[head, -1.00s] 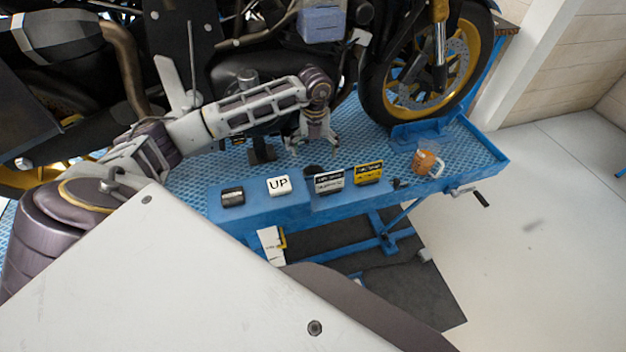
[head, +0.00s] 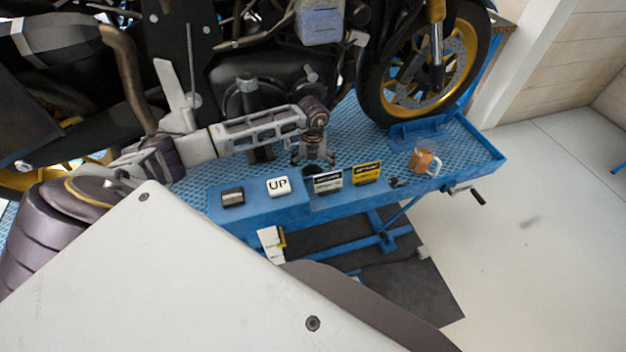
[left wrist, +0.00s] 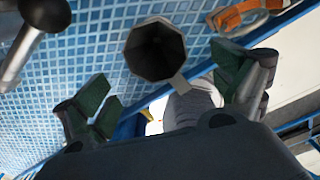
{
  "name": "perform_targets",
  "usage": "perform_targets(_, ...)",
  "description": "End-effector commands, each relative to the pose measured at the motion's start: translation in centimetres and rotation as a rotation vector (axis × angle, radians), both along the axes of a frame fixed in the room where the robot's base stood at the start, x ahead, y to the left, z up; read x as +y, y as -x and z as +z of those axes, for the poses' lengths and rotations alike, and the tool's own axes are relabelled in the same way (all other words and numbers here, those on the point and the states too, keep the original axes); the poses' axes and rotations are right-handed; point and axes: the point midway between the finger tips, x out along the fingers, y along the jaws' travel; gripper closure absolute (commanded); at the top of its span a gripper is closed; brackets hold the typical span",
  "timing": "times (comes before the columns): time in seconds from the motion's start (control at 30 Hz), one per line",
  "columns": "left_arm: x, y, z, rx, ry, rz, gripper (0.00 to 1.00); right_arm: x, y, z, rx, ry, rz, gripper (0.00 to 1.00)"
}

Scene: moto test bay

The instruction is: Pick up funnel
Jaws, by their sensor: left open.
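The funnel (left wrist: 155,48) shows in the left wrist view as a dark, many-sided cone with its wide mouth toward the camera and a small grey tab at its rim. It is on or just over the blue textured platform. My left gripper (left wrist: 168,98) is open, its green-padded fingers apart on either side below the funnel, with nothing between the tips. In the head view my left gripper (head: 313,161) points down over the platform behind the white label block, and the funnel is hidden there. My right gripper is not in view.
The blue lift platform (head: 470,150) carries a motorcycle (head: 300,75) close behind my left arm. In front are an UP button (head: 278,186), a white label block (head: 328,181) and a yellow one (head: 367,173).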

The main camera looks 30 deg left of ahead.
Motion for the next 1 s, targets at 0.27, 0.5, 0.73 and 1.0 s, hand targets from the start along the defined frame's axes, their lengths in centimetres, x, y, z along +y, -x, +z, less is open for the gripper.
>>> perform_targets(0.27, 0.0, 0.0, -0.1, 0.000, 0.000, 0.000, 0.04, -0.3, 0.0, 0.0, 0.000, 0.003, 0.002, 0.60)
perform_targets(0.5, -0.1, 0.1, -0.7, 0.002, 0.001, 0.000, 0.04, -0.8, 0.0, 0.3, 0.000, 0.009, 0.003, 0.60)
perform_targets(0.73, 0.1, 0.2, -2.9, 0.003, 0.002, 0.000, 0.04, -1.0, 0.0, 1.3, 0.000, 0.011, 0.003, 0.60)
perform_targets(1.0, 0.1, 0.2, -5.1, 0.001, 0.001, 0.000, 0.04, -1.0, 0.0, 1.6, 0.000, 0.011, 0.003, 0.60)
